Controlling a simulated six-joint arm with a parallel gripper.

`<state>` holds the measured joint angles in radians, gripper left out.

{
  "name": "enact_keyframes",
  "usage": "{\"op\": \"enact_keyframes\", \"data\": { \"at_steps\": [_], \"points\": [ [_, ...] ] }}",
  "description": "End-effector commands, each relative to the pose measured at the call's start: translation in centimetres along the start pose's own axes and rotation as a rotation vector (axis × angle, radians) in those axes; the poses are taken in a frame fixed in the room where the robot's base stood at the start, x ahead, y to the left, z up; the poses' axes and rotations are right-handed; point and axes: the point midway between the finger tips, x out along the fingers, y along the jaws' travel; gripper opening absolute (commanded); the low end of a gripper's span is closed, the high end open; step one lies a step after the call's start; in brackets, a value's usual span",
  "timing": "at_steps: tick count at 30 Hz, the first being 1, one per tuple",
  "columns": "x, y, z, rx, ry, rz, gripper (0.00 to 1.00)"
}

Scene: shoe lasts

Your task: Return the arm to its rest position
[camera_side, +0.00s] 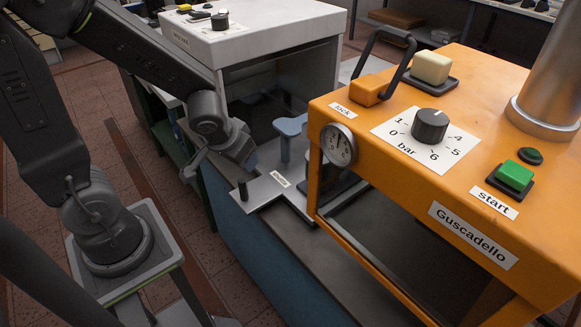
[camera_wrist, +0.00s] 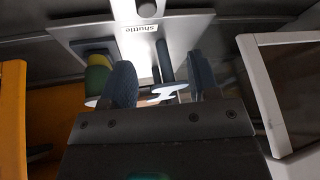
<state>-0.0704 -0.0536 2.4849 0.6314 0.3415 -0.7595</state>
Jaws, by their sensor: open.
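My gripper (camera_side: 221,172) hangs at the end of my arm, just above and left of the grey shuttle plate (camera_side: 265,192) in the side view. In the wrist view its two dark fingers are spread apart, with my gripper (camera_wrist: 163,78) open and nothing clearly held between them. The labelled shuttle plate also shows in the wrist view (camera_wrist: 188,32), beyond the fingers. A dark upright handle (camera_side: 243,190) stands at the plate's near end, close under the gripper.
The orange press (camera_side: 470,120) with knob, gauge and green start button stands at right. A white machine (camera_side: 250,30) stands behind. In the wrist view, a green and yellow object (camera_wrist: 97,75) is beside the left finger. Tiled floor is open at left.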

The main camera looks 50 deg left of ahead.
Motion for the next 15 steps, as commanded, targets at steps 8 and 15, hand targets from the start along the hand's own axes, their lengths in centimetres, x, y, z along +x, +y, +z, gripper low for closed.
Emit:
{"op": "enact_keyframes", "data": {
  "at_steps": [8,15],
  "points": [
    [-10.8,0.4,-0.3,0.076,0.039,0.063,0.55],
    [-16.8,1.6,1.8,0.18,0.046,0.199,0.55]
  ]
}}
